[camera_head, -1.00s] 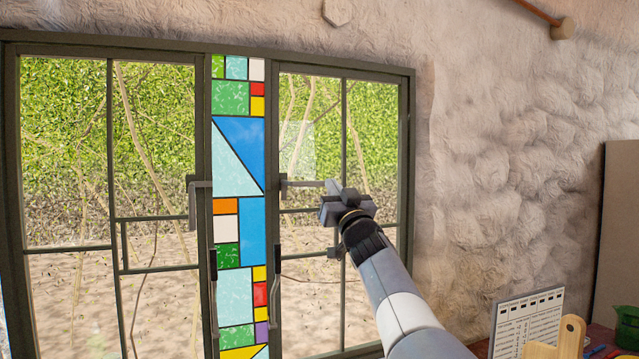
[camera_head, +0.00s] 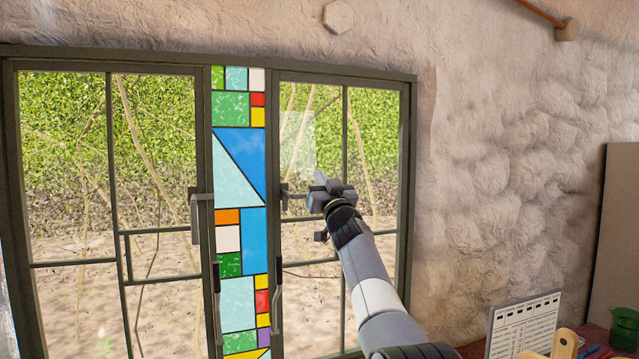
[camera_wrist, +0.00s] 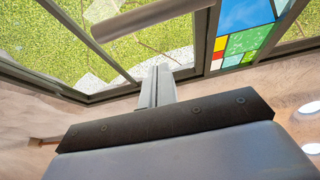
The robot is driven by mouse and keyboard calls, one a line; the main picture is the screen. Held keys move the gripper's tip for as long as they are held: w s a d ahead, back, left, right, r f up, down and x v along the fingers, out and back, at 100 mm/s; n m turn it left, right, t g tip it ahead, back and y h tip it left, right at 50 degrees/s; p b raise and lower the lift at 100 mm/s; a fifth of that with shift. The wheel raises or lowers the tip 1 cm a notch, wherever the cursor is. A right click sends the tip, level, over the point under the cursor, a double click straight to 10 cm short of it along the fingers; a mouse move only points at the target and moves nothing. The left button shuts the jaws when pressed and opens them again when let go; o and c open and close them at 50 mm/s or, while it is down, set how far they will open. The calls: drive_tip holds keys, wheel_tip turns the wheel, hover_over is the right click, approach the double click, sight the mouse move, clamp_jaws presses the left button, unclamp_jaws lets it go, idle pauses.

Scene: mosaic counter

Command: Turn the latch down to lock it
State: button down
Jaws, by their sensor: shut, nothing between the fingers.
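The right window door carries a dark grey latch (camera_head: 285,195) on its left frame. Its lever sticks out about level to the right, and its far end is hidden behind my gripper (camera_head: 321,178). My gripper is shut and empty, in front of the glass at the lever's right end. In the wrist view the shut fingers (camera_wrist: 157,84) point toward the window, below a grey-brown bar (camera_wrist: 150,18) that looks like the lever. Whether they touch it I cannot tell.
A second latch (camera_head: 196,208) is on the left door. Curved pull handles (camera_head: 278,290) hang lower on both doors. A stained-glass strip (camera_head: 240,230) stands between them. A printed card (camera_head: 522,325) and a green pot (camera_head: 625,328) are at the lower right.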

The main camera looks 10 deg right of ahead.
drive_tip(key=shift+w+a+f+b, duration=0.1)
drive_tip(key=shift+w+f+b, duration=0.15)
drive_tip(key=shift+f+b, duration=0.55)
drive_tip(key=shift+w+f+b, duration=0.25)
drive_tip(key=shift+f+b, duration=0.15)
drive_tip(key=shift+f, duration=0.7)
drive_tip(key=shift+f+m+h+b, duration=0.3)
drive_tip(key=shift+m+h+b, duration=0.2)
drive_tip(key=shift+m+b, duration=0.15)
drive_tip(key=shift+f+m+h+b, duration=0.25)
drive_tip(key=shift+m+h+b, duration=0.25)
drive_tip(key=shift+m, duration=0.25)
drive_tip(key=a+f+m+h, duration=0.5)
drive_tip(key=f+m, duration=0.1)
drive_tip(key=m, duration=0.1)
drive_tip(key=shift+s+g, duration=0.4)
drive_tip(key=shift+s, duration=0.05)
drive_tip(key=shift+a+f, duration=0.1)
drive_tip(key=shift+a, duration=0.05)
idle(0.4)
drive_tip(key=shift+f, duration=0.1)
